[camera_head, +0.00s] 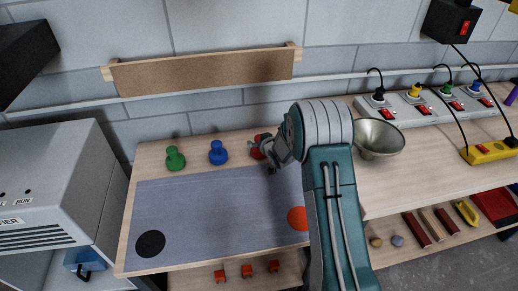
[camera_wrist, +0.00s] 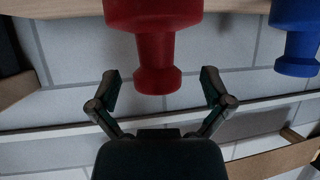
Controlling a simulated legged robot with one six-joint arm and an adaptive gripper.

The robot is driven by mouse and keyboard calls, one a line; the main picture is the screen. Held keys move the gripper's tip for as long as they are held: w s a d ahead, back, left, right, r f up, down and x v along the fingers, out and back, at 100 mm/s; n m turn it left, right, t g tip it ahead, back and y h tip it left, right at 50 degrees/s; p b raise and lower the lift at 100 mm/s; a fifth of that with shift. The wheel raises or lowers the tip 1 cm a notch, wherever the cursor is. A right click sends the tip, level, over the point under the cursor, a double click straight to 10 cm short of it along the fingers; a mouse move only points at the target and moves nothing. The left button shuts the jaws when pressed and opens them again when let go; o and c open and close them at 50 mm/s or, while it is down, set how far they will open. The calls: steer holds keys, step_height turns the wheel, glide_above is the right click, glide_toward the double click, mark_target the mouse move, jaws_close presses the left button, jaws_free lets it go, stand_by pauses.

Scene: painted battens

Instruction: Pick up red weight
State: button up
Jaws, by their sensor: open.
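The red weight (camera_head: 256,153) stands at the back of the wooden table, right of the blue weight (camera_head: 218,153) and the green weight (camera_head: 175,159). My gripper (camera_head: 262,146) is at it and partly hides it in the head view. In the wrist view, which looks upside down, the red weight (camera_wrist: 154,45) hangs from the top edge with its narrow knob toward my gripper (camera_wrist: 160,88). The two fingers are spread open, one on each side of the knob, with gaps showing. The blue weight also shows in the wrist view (camera_wrist: 295,40) at the right.
A grey mat (camera_head: 205,210) with a black disc (camera_head: 150,244) and an orange disc (camera_head: 298,218) covers the table front. A metal bowl (camera_head: 379,139) and a socket strip (camera_head: 430,103) stand to the right. A grey machine (camera_head: 60,190) is at the left. A wall batten (camera_head: 205,72) runs behind.

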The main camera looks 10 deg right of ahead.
steer(key=shift+w+f, duration=0.2)
steer(key=shift+w, duration=0.25)
steer(key=shift+d, duration=0.1)
jaws_close()
steer(key=shift+r, duration=0.1)
